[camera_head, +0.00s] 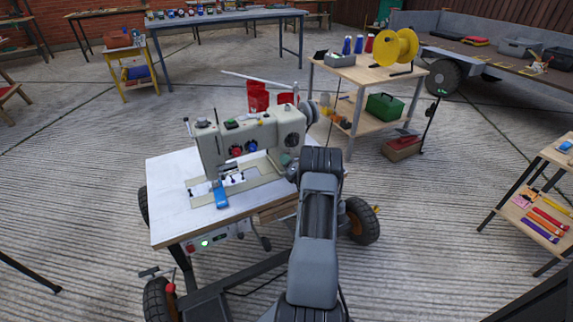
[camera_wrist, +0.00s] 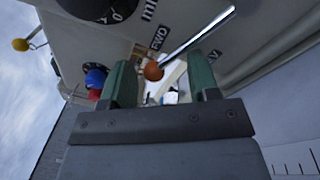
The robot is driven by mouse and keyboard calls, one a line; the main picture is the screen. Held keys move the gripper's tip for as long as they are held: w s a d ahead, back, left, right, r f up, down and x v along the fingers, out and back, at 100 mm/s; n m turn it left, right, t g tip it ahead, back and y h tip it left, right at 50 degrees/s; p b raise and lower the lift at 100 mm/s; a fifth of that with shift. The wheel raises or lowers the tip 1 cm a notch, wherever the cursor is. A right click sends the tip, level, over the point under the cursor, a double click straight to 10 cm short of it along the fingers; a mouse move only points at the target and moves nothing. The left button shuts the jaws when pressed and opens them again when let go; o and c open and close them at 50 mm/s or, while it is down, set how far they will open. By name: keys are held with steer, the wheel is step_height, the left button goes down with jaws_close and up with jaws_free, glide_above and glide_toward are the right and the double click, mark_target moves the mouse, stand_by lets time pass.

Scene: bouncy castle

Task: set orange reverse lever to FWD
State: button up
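The cream sewing machine (camera_head: 211,148) stands on a white-topped table (camera_head: 170,213). In the wrist view, the orange ball knob (camera_wrist: 153,71) sits at the end of a shiny metal lever rod (camera_wrist: 200,37) that slants up to the right. The FWD label (camera_wrist: 158,38) is just above the ball; another label (camera_wrist: 213,57), mostly unreadable, lies on the other side of the rod. My gripper (camera_wrist: 160,66) is open, its green fingers on either side of the ball with gaps. In the head view, my arm hides the lever.
A wooden cart (camera_head: 345,73) with a yellow spool (camera_head: 396,48) stands behind the machine.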

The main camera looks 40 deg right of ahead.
steer(key=shift+o, duration=0.6)
steer(key=shift+d+r, duration=0.1)
steer(key=shift+r, duration=0.1)
steer(key=shift+f, duration=0.1)
steer(key=shift+a+f, duration=0.1)
steer(key=shift+a, duration=0.1)
steer(key=r+p+v, duration=0.1)
steer(key=p+v, duration=0.2)
steer(key=v, duration=1)
steer(key=shift+s+f, duration=0.4)
steer(key=shift+f, duration=0.15)
